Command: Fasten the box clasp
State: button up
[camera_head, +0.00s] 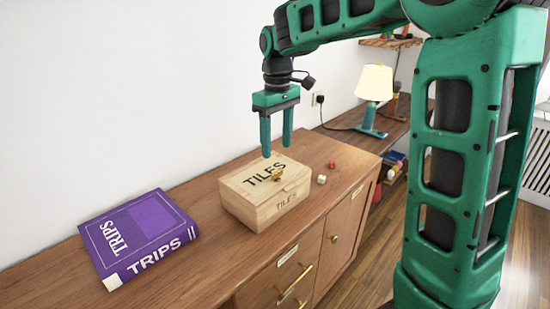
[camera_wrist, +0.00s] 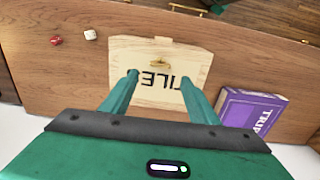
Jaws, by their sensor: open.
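A pale wooden box (camera_head: 252,208) marked TILES sits on the sideboard with its lid down. It also shows in the wrist view (camera_wrist: 128,52). A small gold-coloured piece, which looks like the clasp (camera_head: 278,175), lies on top of the lid near its front edge. It also shows in the wrist view (camera_wrist: 160,63). A pale tab shows at the box's front edge in the wrist view (camera_wrist: 163,40). My gripper (camera_head: 276,151) is open and empty, pointing down above the lid. In the wrist view its fingertips (camera_wrist: 158,77) are apart, behind the clasp.
A purple TRIPS book (camera_head: 140,235) lies left of the box on the wooden sideboard (camera_head: 205,265). A white die (camera_head: 321,179) and a red die (camera_head: 332,164) lie to its right. A lamp (camera_head: 374,85) stands farther back. The white wall runs behind.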

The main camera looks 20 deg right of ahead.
jog(key=shift+r, duration=1.35)
jog(key=s+d+f+m, duration=0.2)
jog(key=s+d+m, duration=0.1)
jog(key=s+d, duration=0.4)
jog(key=s+d+f+m, duration=0.1)
jog(key=s+d+m, duration=0.3)
jog(key=s, duration=0.6)
jog(key=s+d+f+m, duration=0.2)
jog(key=s+f, duration=0.2)
jog(key=s, duration=0.4)
jog(key=s+d+f+m, duration=0.2)
jog(key=s+f, duration=0.2)
jog(key=s, duration=0.4)
jog(key=shift+s+m, duration=0.25)
jog(key=shift+m, duration=0.05)
jog(key=shift+d, duration=0.1)
jog(key=shift+w+f, duration=0.2)
jog(key=shift+w, duration=0.45)
